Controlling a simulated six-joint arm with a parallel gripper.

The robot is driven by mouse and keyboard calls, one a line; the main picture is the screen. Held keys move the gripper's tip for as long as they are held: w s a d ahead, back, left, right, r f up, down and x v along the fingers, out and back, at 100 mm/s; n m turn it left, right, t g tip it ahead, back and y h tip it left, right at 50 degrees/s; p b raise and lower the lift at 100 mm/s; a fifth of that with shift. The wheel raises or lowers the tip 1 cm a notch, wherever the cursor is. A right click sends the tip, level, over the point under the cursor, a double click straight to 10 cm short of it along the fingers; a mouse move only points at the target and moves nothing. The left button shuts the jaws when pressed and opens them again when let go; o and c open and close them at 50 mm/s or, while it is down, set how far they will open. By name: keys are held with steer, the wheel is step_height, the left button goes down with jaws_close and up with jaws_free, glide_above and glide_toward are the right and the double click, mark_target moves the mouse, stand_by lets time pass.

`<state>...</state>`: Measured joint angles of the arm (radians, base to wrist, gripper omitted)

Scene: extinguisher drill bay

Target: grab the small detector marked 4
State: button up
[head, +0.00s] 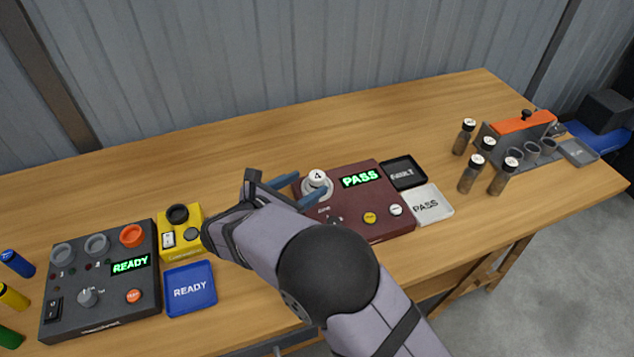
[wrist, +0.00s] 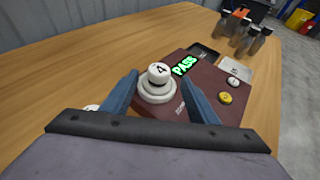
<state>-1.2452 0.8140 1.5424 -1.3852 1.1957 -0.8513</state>
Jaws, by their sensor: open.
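The small white detector marked 4 (head: 317,178) sits on a round white base on the dark red panel (head: 385,221), whose display glows PASS. It also shows in the wrist view (wrist: 158,73), upright, with the 4 on top. My gripper (head: 306,190) is open, with its two blue fingers on either side of the detector and base. In the wrist view the fingers (wrist: 160,95) stand apart to the left and right, and I see a gap on each side. My arm hides the front left of the panel in the head view.
A FAULT tray (head: 403,173) and a PASS tray (head: 427,204) lie right of the panel. Several brown bottles (head: 470,173) stand farther right. At left are a grey READY panel (head: 101,288), a yellow device (head: 180,233) and a blue READY tray (head: 190,288). The table's back is clear.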

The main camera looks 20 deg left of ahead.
mark_target(312, 180)
steer(key=shift+p+x, duration=0.85)
steer(key=shift+x, duration=2.1)
steer(key=shift+a+f, duration=0.15)
steer(key=c, duration=1.3)
steer(key=shift+o, duration=0.2)
step_height(312, 180, up, 10)
steer(key=shift+r+b, duration=0.1)
steer(key=shift+b, duration=0.6)
